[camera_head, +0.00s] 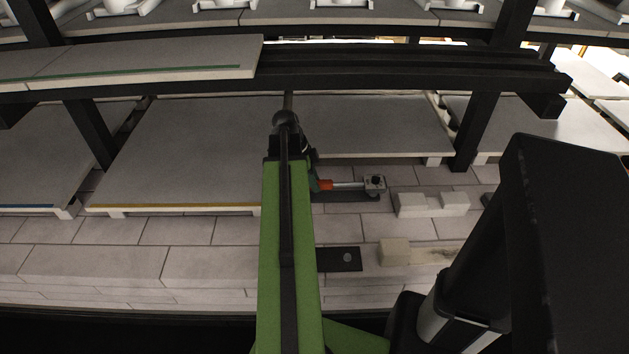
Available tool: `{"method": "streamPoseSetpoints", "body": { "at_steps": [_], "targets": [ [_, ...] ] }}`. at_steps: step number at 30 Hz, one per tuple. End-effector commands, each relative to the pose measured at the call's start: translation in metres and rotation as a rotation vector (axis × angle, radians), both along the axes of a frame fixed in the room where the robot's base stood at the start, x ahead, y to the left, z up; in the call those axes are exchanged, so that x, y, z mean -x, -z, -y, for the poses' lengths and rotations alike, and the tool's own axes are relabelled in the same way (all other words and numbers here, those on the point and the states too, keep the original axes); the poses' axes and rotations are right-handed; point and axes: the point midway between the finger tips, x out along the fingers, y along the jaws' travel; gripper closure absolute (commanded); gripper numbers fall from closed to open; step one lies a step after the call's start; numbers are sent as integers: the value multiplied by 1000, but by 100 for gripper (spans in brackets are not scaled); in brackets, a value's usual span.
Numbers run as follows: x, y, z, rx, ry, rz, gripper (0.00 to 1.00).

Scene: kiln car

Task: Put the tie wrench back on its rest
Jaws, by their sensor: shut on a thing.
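The tie wrench (348,185) shows right of my arm, with an orange-red collar, a metal shaft and a blocky metal head at its right end. It lies roughly level across the picture. My gripper (313,182) is shut on its left, handle end; my green arm hides most of the jaws and handle. A dark patch (345,197) lies just below the wrench; I cannot tell whether it is a rest or a shadow, or whether the wrench touches it. A dark flat plate (340,259) with a round grey spot lies nearer on the bricks.
A notched pale block (432,205) stands right of the wrench head. Another pale block (395,252) sits beside the dark plate. Grey kiln shelves (200,145) lie behind and left, with dark beams (420,75) above and a dark post (478,130) at right.

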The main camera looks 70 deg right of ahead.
Motion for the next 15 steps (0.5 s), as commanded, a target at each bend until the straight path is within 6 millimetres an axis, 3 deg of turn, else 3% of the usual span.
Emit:
{"method": "streamPoseSetpoints", "body": {
  "at_steps": [3, 4, 9, 15],
  "targets": [
    [0, 5, 0, 0, 0, -1, 100],
    [0, 4, 0, 0, 0, -1, 70],
    [0, 3, 0, 0, 0, -1, 48],
    [0, 3, 0, 0, 0, 0, 48]
  ]
}}
